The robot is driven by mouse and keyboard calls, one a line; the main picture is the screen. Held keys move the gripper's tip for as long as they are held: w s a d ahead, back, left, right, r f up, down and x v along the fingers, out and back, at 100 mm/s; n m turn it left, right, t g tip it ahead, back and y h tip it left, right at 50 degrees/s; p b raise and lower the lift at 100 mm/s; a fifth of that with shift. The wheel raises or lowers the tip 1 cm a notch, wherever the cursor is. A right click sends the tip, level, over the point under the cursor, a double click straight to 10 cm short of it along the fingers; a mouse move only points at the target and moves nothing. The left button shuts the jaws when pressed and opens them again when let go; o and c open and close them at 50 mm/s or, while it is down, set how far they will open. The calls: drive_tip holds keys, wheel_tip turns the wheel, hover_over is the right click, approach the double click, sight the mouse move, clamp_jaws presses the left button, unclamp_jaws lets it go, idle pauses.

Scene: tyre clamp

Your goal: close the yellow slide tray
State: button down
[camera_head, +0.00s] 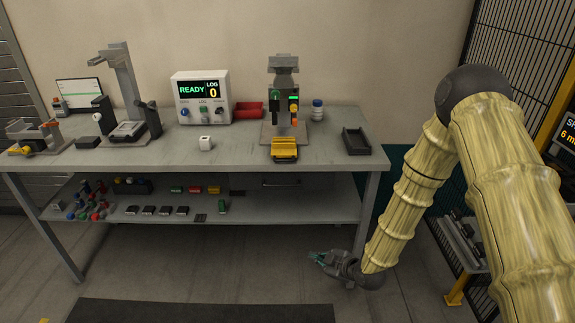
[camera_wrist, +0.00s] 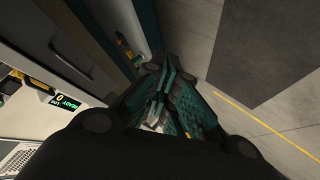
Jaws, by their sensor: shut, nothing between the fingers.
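The yellow slide tray (camera_head: 284,150) sits at the front edge of the table, at the foot of a grey press-like fixture (camera_head: 284,72). It sticks out toward me from the fixture's base plate. My gripper (camera_head: 318,258) is low, in front of the table and below the level of its lower shelf, to the right of the tray and well apart from it. Its fingers are together with nothing between them. It also fills the middle of the wrist view (camera_wrist: 160,97). The tray cannot be made out clearly in the wrist view.
The table (camera_head: 330,158) also carries a display box (camera_head: 203,97), a red bin (camera_head: 249,110), a white cube (camera_head: 205,143) and a black tray (camera_head: 356,141). Small parts lie on the lower shelf (camera_head: 300,207). A mesh fence (camera_head: 515,50) stands at the right. Floor in front is open.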

sight(276, 162)
drive_tip(key=w+a+r+n+t+y+p, duration=0.1)
drive_tip(key=w+a+r+n+y, duration=0.15)
drive_tip(key=w+r+n, duration=0.45)
drive_tip(key=w+a+r+n+t+y, duration=0.1)
drive_tip(key=w+r+n+t+y, duration=0.15)
drive_tip(key=w+r, duration=0.85)
drive_tip(key=shift+n+g, duration=0.45)
drive_tip(key=shift+w+d+r+p+x, duration=0.15)
drive_tip(key=shift+r+p+x, duration=0.2)
drive_tip(key=shift+p+x, duration=0.9)
drive_tip(key=shift+w+r+p+x, duration=0.15)
drive_tip(key=shift+r+p+x, duration=0.15)
drive_tip(key=shift+x, duration=1.85)
drive_tip(key=shift+w+d+r+p+x, duration=0.1)
drive_tip(key=shift+r+p+x, duration=0.25)
drive_tip(key=shift+p+x, duration=0.95)
drive_tip(key=shift+w+a+b, duration=0.3)
drive_tip(key=shift+w+b, duration=0.05)
drive_tip(key=shift+b, duration=0.2)
